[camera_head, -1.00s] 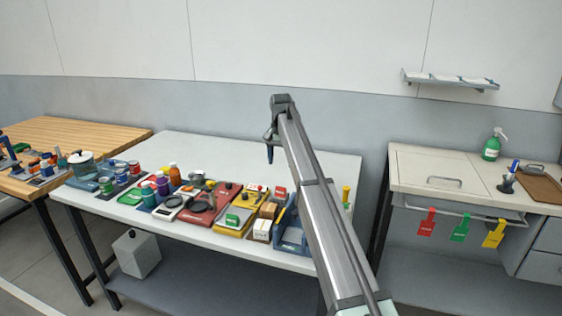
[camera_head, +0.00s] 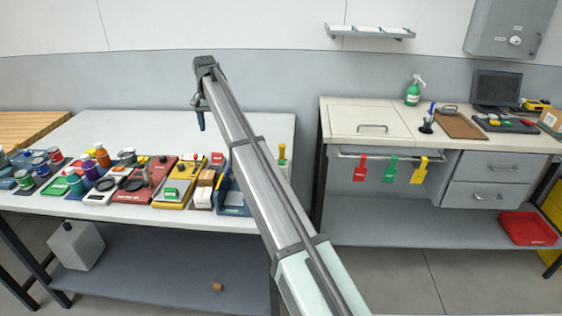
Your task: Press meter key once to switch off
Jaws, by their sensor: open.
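No meter or key can be made out for certain at this distance. A flat yellow item (camera_head: 170,203) with small green and red parts lies on the white table, between a red board and white boxes. A small yellow device (camera_head: 537,105) lies at the far right of the other bench. Either could be the meter; I cannot tell. My gripper (camera_head: 201,122) hangs in the air above the back of the white table, pointing down, apart from all items. It is open and holds nothing that I can see. My arm hides part of the table's right end.
The white table (camera_head: 245,128) is clear at the back and crowded along its front with cans, bottles, a red board (camera_head: 135,193) and a blue bin (camera_head: 232,203). The right bench (camera_head: 340,115) carries a green spray bottle (camera_head: 413,92), a monitor (camera_head: 497,88) and a brown board (camera_head: 460,125).

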